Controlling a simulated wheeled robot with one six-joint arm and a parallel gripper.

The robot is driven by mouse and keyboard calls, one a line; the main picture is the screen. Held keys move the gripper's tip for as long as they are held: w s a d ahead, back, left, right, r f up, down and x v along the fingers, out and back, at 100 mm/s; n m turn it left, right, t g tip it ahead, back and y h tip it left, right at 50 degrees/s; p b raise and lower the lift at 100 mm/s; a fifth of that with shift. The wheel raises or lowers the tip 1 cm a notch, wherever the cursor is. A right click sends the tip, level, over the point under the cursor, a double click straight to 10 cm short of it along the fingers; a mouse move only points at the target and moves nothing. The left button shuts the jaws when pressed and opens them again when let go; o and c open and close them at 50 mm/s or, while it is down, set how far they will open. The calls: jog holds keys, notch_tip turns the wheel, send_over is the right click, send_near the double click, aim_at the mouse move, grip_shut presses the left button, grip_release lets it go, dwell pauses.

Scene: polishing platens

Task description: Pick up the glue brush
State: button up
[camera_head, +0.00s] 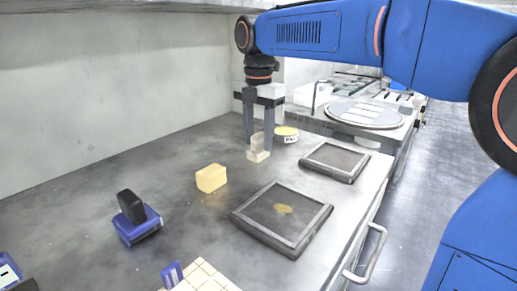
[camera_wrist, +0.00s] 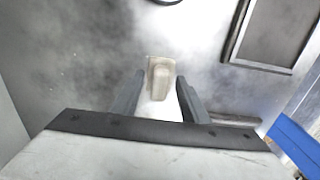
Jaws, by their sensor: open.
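The glue brush (camera_head: 258,155) looks like a small cream piece with a flat base and a raised, narrow handle. It stands on the grey worktop below my gripper. In the wrist view the brush (camera_wrist: 160,73) appears centred at the fingertips. My gripper (camera_head: 258,146) points straight down, and its two grey fingers are apart, one on each side of the brush's upper part. The wrist view shows a gap between the fingers (camera_wrist: 161,88). I cannot tell whether either finger touches the brush.
A small round tin (camera_head: 287,135) stands just right of the brush. Two dark framed plates (camera_head: 297,238) (camera_head: 335,161) lie along the right edge. A yellow block (camera_head: 211,178) and a blue, black-handled tool (camera_head: 137,222) lie left. A tiled pad (camera_head: 205,278) is nearest.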

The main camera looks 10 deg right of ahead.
aim_at(258, 134)
jog(key=shift+f, duration=0.15)
jog(key=c, duration=0.8)
jog(key=shift+o, duration=0.2)
notch_tip(258, 134, up, 10)
jog(key=o, duration=0.5)
jog(key=c, duration=0.4)
